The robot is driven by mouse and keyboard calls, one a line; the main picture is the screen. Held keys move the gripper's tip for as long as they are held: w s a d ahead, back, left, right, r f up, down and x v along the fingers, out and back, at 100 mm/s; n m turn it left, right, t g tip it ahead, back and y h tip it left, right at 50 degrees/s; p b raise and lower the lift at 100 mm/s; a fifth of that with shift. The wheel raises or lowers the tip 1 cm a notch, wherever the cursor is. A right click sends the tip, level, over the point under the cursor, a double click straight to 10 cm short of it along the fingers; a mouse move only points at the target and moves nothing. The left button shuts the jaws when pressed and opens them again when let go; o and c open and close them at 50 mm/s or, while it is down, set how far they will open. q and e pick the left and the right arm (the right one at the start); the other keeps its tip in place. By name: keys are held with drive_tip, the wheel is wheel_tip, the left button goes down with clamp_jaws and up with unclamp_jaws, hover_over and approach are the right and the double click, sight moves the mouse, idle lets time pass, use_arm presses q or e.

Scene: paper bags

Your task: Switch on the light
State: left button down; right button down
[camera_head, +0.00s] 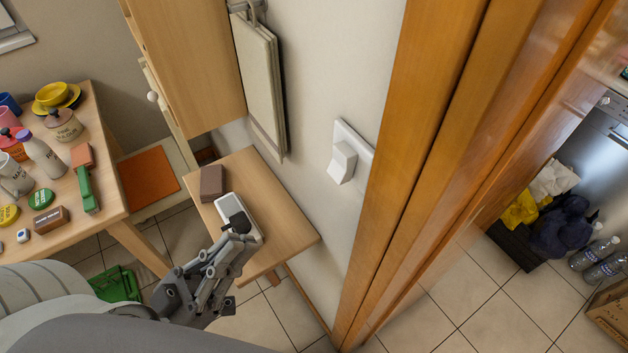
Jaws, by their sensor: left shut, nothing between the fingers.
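The light switch is a white plate with a protruding rocker (342,161) on the pale wall, just left of the wooden door frame. My left gripper (238,222) is shut and empty. It shows in front of the small wooden table, below and to the left of the switch and clearly apart from it in the picture. Its fingertips overlap a white and grey block-like object (243,213) on that table; I cannot tell whether they touch it. My right gripper is not in view.
The small table (290,238) also holds a brown block (212,183). Towels (262,85) hang on the wall above. The wooden door frame (415,150) stands right of the switch.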

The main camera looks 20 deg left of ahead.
use_arm(q)
drive_tip(key=shift+s, duration=0.1)
drive_tip(key=p, duration=0.4)
approach(338, 158)
wheel_tip(338, 158, up, 4)
drive_tip(key=shift+w+d+f+p, duration=0.3)
drive_tip(key=shift+w+d+p, duration=0.1)
drive_tip(key=shift+w+d, duration=0.3)
drive_tip(key=shift+w+d+f+p, duration=0.35)
drive_tip(key=shift+w+d, duration=0.1)
drive_tip(key=shift+w, duration=0.35)
